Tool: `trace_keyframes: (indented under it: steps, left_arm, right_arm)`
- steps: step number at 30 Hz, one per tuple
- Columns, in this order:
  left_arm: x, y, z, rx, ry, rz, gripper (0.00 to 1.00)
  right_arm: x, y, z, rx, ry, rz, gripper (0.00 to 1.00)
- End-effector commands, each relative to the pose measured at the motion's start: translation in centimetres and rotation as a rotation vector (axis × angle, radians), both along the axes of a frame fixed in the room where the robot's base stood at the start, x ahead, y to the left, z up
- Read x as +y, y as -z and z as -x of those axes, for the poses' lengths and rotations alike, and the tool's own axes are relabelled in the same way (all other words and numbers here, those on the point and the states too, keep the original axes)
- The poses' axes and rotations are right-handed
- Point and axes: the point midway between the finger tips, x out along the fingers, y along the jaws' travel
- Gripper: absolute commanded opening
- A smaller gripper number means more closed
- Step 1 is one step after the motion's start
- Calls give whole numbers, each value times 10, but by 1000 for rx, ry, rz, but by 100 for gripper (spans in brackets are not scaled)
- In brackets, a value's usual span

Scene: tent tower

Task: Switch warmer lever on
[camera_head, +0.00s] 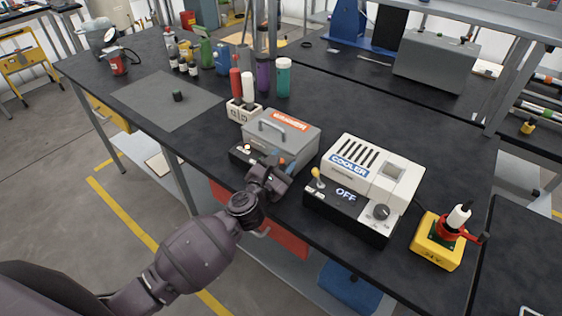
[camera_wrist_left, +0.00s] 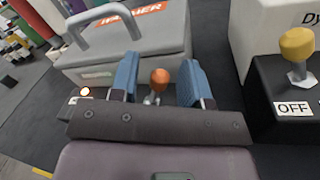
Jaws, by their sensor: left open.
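The warmer (camera_head: 283,135) is a grey box with a carrying handle and an orange label, near the front edge of the black table. It also fills the upper left of the left wrist view (camera_wrist_left: 150,45). Its lever has an orange knob (camera_wrist_left: 160,77) on a short metal stem. My left gripper (camera_head: 280,165) is at the warmer's front right. In the left wrist view its blue fingers (camera_wrist_left: 160,80) are open, one on each side of the lever, with gaps to the knob. The warmer's panel is partly hidden behind the gripper; a small light (camera_wrist_left: 85,91) glows on it.
A white cooler (camera_head: 372,168) with a yellow-knobbed lever (camera_head: 316,174) and an OFF sign stands close on the right. A yellow box (camera_head: 437,246) with a red device is farther right. Bottles (camera_head: 283,78) stand behind the warmer. A grey mat (camera_head: 150,103) lies left.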

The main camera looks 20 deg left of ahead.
Motion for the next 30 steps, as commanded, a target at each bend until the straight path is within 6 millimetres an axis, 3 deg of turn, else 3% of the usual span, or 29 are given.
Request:
trace_keyframes:
  steps: [5, 21, 30]
  left_arm:
    - [2, 1, 10, 1, 0, 0, 43]
    - [18, 4, 93, 1, 0, 0, 43]
    - [20, 3, 106, 0, 0, 1, 43]
  right_arm:
    - [-1, 2, 5, 10, 3, 1, 0]
    - [-1, 0, 3, 5, 1, 1, 0]
    - [0, -2, -2, -4, -2, 1, 0]
